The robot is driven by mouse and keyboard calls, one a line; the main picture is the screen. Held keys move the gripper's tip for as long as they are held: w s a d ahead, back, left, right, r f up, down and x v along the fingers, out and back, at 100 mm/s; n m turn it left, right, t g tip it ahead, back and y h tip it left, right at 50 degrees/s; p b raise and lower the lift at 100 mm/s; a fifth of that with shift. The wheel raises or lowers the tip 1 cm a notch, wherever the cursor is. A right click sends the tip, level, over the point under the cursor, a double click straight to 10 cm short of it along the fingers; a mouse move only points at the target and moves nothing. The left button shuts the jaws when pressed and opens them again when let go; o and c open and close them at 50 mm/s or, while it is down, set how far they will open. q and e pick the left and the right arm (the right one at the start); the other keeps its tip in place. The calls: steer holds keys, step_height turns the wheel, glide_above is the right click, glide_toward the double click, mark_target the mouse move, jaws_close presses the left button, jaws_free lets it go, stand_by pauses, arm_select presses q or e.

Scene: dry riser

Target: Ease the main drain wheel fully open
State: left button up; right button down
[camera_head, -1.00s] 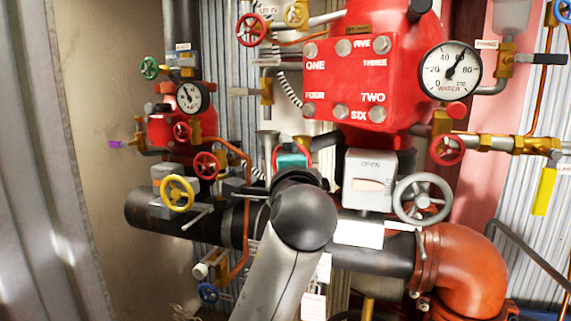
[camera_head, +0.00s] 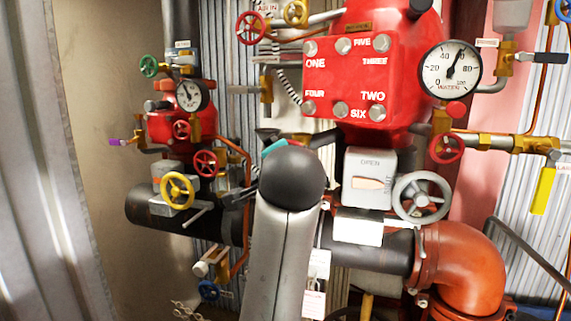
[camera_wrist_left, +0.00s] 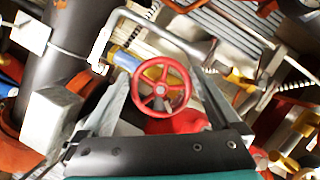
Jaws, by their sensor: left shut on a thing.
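In the left wrist view a red spoked wheel (camera_wrist_left: 161,88) with a grey hub sits between the two fingers of my left gripper (camera_wrist_left: 159,82). The gripper is shut on its rim, one finger at each side. In the head view my left arm comes up from the bottom middle and hides this wheel. My right gripper is in neither view.
A yellow wheel (camera_head: 177,191) and a smaller red wheel (camera_head: 205,163) lie left of my arm. A grey box (camera_head: 370,178) and a grey wheel (camera_head: 422,197) lie to its right. A dark horizontal pipe (camera_head: 372,250) and an orange elbow (camera_head: 465,270) run below. The red valve body (camera_head: 350,80) stands above.

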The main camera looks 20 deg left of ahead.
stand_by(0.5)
arm_select(q)
steer(key=o, duration=0.9)
steer(key=shift+o, duration=0.2)
steer(key=shift+s, duration=0.1)
steer(key=b+v, duration=0.2)
steer(key=v, duration=1)
